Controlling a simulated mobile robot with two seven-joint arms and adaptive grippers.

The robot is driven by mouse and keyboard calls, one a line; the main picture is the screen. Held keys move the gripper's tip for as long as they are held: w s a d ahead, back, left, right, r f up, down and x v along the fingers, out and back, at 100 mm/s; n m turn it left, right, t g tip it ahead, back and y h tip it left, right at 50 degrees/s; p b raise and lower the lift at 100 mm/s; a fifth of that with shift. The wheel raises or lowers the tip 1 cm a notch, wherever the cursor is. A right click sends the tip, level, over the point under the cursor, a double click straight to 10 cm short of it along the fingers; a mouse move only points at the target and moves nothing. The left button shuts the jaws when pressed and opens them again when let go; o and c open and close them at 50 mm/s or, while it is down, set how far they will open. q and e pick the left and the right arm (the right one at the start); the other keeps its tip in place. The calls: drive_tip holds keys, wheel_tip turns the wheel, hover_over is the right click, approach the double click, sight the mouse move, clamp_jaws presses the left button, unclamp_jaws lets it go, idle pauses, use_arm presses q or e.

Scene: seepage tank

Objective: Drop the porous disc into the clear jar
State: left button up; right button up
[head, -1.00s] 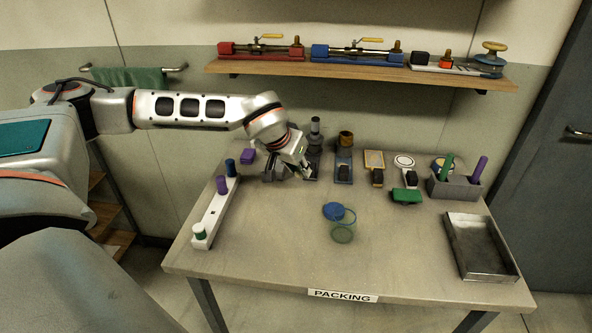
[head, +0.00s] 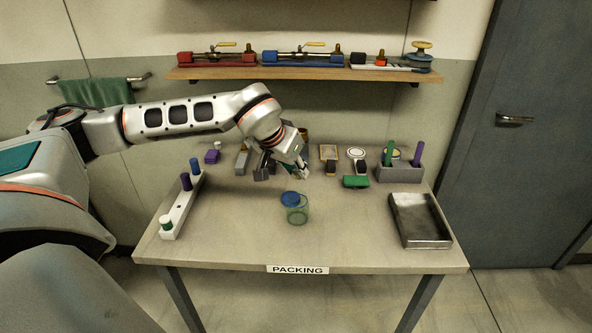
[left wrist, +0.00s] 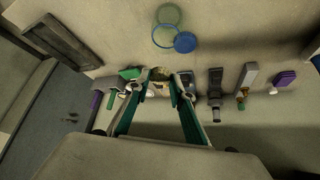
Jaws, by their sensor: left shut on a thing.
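My left gripper (head: 303,174) is over the back middle of the table. In the left wrist view its two fingers (left wrist: 159,80) are closed on a small tan piece, which looks like the porous disc (left wrist: 159,73). The disc's full shape is hidden. The clear jar (head: 298,215), greenish and see-through, stands on the table in front of the gripper, and the gripper is apart from it. It also shows in the left wrist view (left wrist: 166,18) as a round outline. A blue round piece (head: 289,198) is close by the jar's rim. My right gripper is in neither view.
A white rack (head: 180,212) with capped pieces is at left. A metal tray (head: 420,222) is at right. A green block (head: 355,182) and a grey holder (head: 400,174) with upright sticks stand at back right. Other tools line the back. The front of the table is clear.

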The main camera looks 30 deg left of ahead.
sight(298, 207)
use_arm(q)
drive_tip(key=shift+a, duration=0.1)
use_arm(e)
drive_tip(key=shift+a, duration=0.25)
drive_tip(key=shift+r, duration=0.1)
use_arm(q)
drive_tip(key=shift+f, duration=0.95)
drive_tip(key=shift+f+b, duration=0.65)
drive_tip(key=shift+f, duration=0.5)
drive_tip(key=shift+f+b, duration=0.7)
drive_tip(key=shift+f, duration=0.25)
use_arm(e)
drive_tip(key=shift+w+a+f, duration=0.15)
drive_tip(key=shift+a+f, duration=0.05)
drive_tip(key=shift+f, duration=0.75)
